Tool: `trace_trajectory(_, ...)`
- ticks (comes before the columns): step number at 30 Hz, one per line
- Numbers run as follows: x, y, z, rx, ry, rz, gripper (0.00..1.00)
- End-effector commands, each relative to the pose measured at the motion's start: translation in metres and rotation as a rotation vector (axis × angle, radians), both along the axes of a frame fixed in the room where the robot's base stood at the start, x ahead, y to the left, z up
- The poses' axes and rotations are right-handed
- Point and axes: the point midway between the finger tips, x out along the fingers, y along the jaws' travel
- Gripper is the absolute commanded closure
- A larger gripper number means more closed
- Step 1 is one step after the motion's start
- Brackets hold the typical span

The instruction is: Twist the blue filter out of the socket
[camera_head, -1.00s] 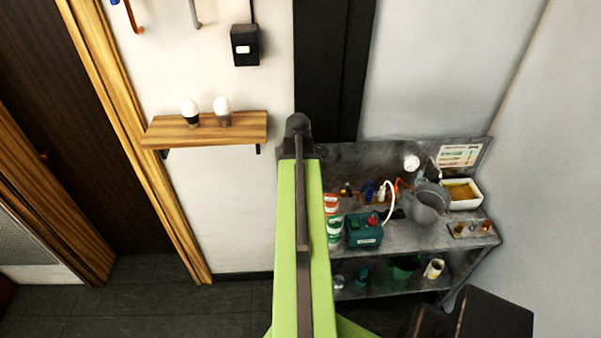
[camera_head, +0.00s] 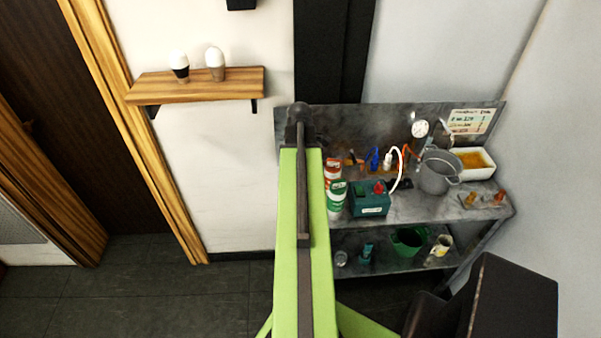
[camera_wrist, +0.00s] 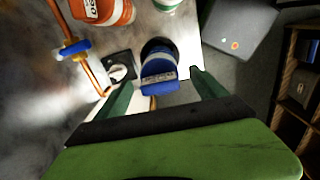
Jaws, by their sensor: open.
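The blue filter (camera_wrist: 160,66) shows in the wrist view as a short blue cylinder with a pale printed label on its near side. My gripper (camera_wrist: 160,80) is open, with one green finger to the left and one to the right of the filter's near end. I see a gap on each side, and nothing is gripped. The socket cannot be made out clearly. In the head view, a small blue thing (camera_head: 375,158) stands at the back of the metal bench (camera_head: 410,208); I cannot tell whether it is the filter. My gripper is not visible there.
An orange pipe with a blue valve (camera_wrist: 74,49) and a small white-and-black fitting (camera_wrist: 119,68) are left of the filter. An orange-and-white can (camera_wrist: 104,10) is beyond. The bench holds a green box (camera_head: 370,203), a grey pot (camera_head: 436,178) and a white tray (camera_head: 478,171).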

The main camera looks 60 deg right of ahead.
Motion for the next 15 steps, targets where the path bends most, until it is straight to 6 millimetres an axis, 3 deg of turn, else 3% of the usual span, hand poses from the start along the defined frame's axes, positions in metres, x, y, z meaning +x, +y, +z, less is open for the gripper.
trace_trajectory(1,0.000,0.000,-0.022,0.000,0.000,0.000,0.19)
trace_trajectory(5,0.000,0.000,-0.041,0.000,0.000,0.000,0.19)
trace_trajectory(15,0.001,0.000,-0.043,0.000,0.000,0.001,0.19)
